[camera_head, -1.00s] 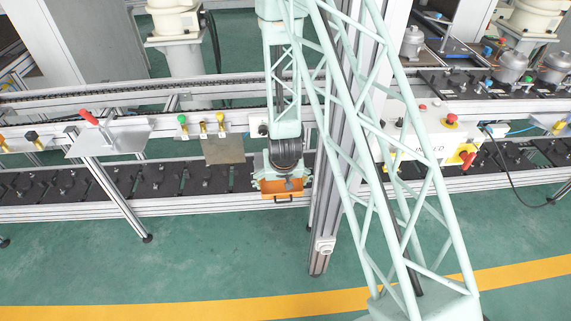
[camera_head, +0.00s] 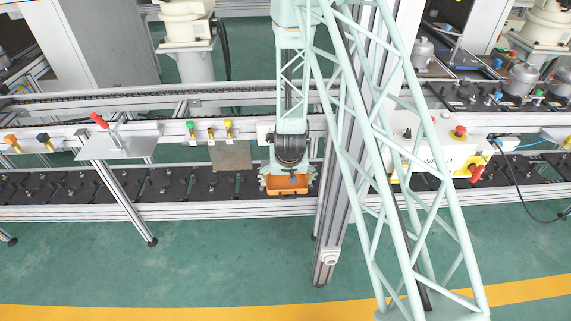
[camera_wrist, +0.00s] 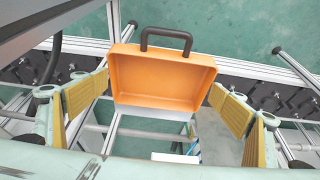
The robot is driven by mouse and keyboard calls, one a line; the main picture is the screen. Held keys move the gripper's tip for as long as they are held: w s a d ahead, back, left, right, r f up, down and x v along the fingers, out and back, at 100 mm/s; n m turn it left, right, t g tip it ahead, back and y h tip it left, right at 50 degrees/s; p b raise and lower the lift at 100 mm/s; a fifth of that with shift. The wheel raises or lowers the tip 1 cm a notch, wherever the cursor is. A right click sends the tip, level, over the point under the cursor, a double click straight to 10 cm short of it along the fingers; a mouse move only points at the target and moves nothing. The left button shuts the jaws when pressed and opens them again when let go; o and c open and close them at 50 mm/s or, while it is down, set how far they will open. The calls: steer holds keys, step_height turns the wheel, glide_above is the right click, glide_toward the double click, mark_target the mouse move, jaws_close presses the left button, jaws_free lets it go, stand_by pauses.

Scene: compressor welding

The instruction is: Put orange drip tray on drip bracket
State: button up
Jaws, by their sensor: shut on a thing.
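The orange drip tray (camera_head: 288,183) is held at the end of my arm, in front of the lower conveyor. In the wrist view the open tray (camera_wrist: 163,78) has its black handle at the top. My gripper (camera_wrist: 160,105) has its yellow pads on both sides of the tray and is shut on it. A flat grey-brown plate (camera_head: 230,155) sits below the green and yellow knobs, left of the tray and apart from it. A pale plate with a red handle (camera_head: 118,140) stands farther left. I cannot tell which plate is the drip bracket.
A vertical metal post (camera_head: 328,235) stands just right of the tray. A white control box (camera_head: 435,155) with buttons is farther right. The dark lower conveyor (camera_head: 130,185) runs behind the tray. Green floor (camera_head: 220,260) in front is clear.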

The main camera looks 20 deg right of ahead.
steer(key=w+d, duration=0.1)
steer(key=w, duration=0.3)
steer(key=w+p, duration=0.1)
steer(key=w, duration=0.3)
steer(key=w+d+p, duration=0.1)
steer(key=w, duration=0.3)
steer(key=shift+w+d, duration=0.25)
steer(key=shift+d, duration=0.1)
steer(key=shift+f, duration=0.1)
steer(key=shift+f+b, duration=0.8)
steer(key=shift+f, duration=0.85)
steer(key=o, duration=0.7)
steer(key=shift+f, duration=0.1)
steer(key=shift+c, duration=0.2)
steer(key=shift+o, duration=0.4)
